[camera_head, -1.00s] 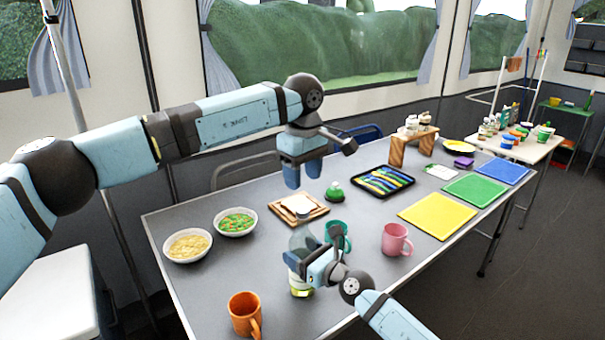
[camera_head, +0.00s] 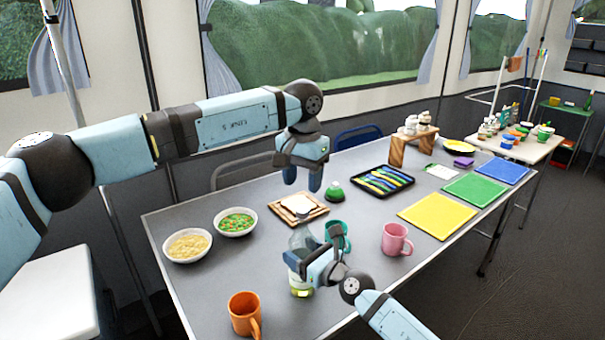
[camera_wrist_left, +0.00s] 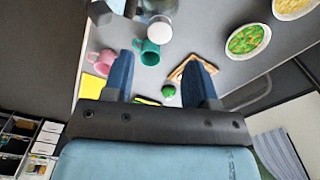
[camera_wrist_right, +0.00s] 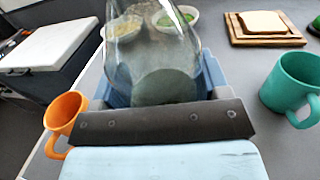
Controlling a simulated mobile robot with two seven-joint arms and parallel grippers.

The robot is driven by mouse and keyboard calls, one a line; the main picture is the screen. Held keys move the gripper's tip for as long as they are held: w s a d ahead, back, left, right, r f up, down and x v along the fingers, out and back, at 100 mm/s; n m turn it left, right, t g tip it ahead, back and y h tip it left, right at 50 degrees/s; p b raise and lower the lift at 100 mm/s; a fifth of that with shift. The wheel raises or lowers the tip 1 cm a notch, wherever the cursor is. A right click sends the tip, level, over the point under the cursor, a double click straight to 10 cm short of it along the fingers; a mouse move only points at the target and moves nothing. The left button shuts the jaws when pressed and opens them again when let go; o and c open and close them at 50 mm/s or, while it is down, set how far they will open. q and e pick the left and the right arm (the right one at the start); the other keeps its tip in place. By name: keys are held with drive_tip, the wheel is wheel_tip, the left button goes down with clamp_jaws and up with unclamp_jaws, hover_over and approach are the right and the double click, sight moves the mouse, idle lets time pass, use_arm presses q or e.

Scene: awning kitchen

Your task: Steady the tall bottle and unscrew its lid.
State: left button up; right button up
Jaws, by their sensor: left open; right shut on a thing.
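My left gripper (camera_head: 302,178) is open and empty, fingers pointing down, above and behind the bottle. In the left wrist view the bottle (camera_wrist_left: 160,25) shows at the top, beyond the open fingers.
A teal mug (camera_head: 338,236) stands close behind the bottle, a pink mug (camera_head: 396,239) to its right, an orange mug (camera_head: 244,314) to its front left. A bread board (camera_head: 299,208) lies behind it. Two bowls (camera_head: 187,245) are at left. Cutting boards (camera_head: 440,218) lie at right.

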sight(302, 209)
use_arm(q)
wheel_tip(302, 209, down, 7)
drive_tip(key=shift+r, duration=0.1)
idle(0.3)
